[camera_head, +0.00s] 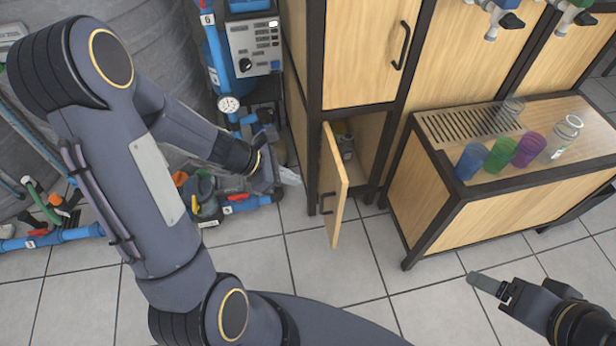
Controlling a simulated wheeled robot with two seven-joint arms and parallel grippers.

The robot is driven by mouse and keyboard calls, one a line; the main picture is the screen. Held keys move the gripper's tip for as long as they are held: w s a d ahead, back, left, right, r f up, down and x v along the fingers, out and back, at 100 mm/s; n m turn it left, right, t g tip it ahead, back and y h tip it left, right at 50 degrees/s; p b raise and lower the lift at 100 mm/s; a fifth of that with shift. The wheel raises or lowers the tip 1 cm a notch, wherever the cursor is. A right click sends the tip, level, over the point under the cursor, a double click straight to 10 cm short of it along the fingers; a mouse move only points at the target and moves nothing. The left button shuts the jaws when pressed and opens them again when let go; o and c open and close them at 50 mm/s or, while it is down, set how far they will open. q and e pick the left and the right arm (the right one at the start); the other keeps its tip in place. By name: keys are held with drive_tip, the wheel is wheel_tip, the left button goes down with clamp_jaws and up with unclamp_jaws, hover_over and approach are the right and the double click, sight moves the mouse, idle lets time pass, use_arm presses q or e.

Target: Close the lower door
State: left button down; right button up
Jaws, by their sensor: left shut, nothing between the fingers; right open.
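The lower door (331,184) is a light wood panel on the lower compartment of the tall cabinet. It stands open, swung outward to the front, with a dark handle on its left-hand face. Inside the open compartment (366,140) a dark bottle-like item (345,142) shows partly behind the door. My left gripper (291,177) is shut and empty, just left of the cabinet's dark frame and apart from the door. My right gripper (487,284) is at the lower right, over the floor and far from the door; it is open and empty.
The closed upper door (365,50) has a black handle. Blue pipes and a pump (205,195) stand left of the cabinet. The tiled floor (345,265) before the door is clear.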

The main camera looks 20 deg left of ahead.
sight(339, 189)
use_arm(q)
drive_tip(key=b+x, duration=0.1)
drive_tip(key=x, duration=0.2)
drive_tip(key=r+b+x, duration=0.1)
drive_tip(key=x, duration=0.3)
drive_tip(key=d+b+x, duration=0.1)
drive_tip(key=b+x, duration=0.1)
drive_tip(key=x, duration=0.1)
drive_tip(key=shift+w+d, duration=0.2)
drive_tip(key=shift+w, duration=0.2)
drive_tip(key=shift+w+d, duration=0.3)
drive_tip(key=shift+d, duration=0.15)
drive_tip(key=shift+w, duration=0.1)
